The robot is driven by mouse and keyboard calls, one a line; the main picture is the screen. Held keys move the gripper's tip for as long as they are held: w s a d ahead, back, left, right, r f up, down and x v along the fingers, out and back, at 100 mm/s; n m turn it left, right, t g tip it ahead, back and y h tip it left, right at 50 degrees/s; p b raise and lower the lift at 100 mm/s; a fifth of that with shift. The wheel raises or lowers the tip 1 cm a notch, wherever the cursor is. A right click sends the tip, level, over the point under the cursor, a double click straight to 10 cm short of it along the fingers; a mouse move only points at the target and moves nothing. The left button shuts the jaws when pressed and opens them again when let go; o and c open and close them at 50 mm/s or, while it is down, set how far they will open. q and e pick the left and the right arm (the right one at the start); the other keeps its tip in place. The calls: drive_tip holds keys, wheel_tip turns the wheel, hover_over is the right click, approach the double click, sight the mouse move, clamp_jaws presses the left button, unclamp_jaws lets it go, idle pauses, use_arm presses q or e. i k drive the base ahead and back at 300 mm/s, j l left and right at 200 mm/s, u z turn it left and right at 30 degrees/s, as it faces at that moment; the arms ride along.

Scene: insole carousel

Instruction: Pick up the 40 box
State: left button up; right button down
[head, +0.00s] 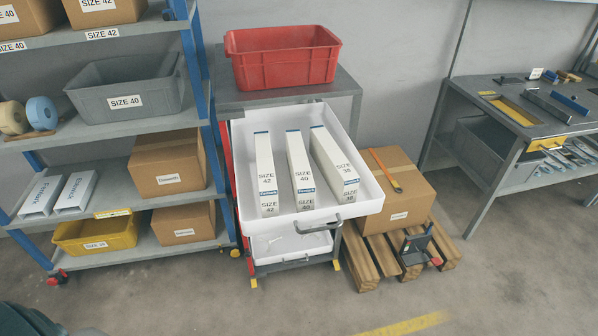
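The size 40 box (300,170) is a long white box with blue bands, marked SIZE 40. It lies in the middle of an open white drawer (366,206), its labelled end towards me. A like box marked SIZE 42 (266,175) lies to its left and one marked SIZE 38 (333,165) to its right. There are narrow gaps between the boxes at their near ends. The top and near end of the size 40 box are uncovered. Neither of my grippers is in view.
The drawer sticks out from a grey cabinet with a red crate (284,58) on top. A blue-posted shelf (95,130) stands on the left. A cardboard box (399,190) on a wooden pallet (370,262) stands close on the right. The floor in front is mostly clear.

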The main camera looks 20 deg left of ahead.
sight(301, 181)
drive_tip(key=i+l+u, duration=0.1)
drive_tip(key=u, duration=0.35)
drive_tip(key=l+u, duration=0.4)
